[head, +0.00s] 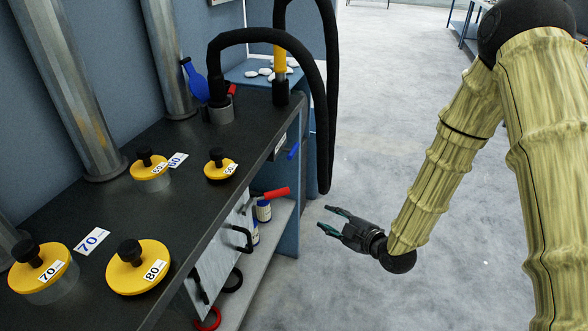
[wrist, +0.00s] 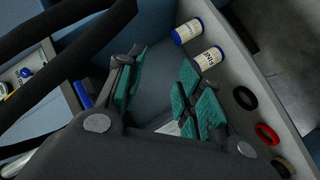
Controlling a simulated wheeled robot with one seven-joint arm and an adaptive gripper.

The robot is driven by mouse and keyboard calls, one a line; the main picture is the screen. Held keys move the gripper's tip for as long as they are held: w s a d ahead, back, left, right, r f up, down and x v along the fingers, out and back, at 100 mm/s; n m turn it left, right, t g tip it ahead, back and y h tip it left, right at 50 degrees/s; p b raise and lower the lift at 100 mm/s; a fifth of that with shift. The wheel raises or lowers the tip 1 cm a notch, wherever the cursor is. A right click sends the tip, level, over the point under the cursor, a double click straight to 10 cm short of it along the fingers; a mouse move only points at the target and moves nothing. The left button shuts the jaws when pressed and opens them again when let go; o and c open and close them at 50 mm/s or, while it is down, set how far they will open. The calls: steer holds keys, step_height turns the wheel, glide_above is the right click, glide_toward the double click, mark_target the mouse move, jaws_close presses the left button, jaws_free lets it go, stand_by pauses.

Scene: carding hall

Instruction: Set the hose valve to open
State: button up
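A thick black hose (head: 320,75) arches over the far end of the dark bench and hangs beside its right edge; it also crosses the left of the wrist view (wrist: 75,55). My gripper (head: 326,219) is open and empty, in the air right of the bench, apart from hose and levers. Its teal-padded fingers (wrist: 163,92) are spread in the wrist view.
Yellow lidded weights (head: 138,268) stand on the bench (head: 120,215). A blue paddle-shaped thing (head: 195,82) stands near the hose's end. Below, a shelf holds small bottles (head: 264,211) and rings (head: 208,320).

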steer(key=w+a+r+n+t+y+b, duration=0.1)
steer(key=w+a+r+n+y+b, duration=0.1)
steer(key=w+r+n+y+b, duration=0.25)
steer(key=n+y, duration=0.2)
steer(key=n, duration=0.4)
glide_toward(294, 149)
steer(key=f, duration=0.1)
steer(key=shift+t, duration=0.3)
steer(key=b+x, duration=0.1)
steer(key=x, duration=0.9)
steer(key=shift+a+f+b, duration=0.1)
steer(key=shift+a+b, duration=0.05)
steer(key=shift+b, duration=0.2)
jaws_close()
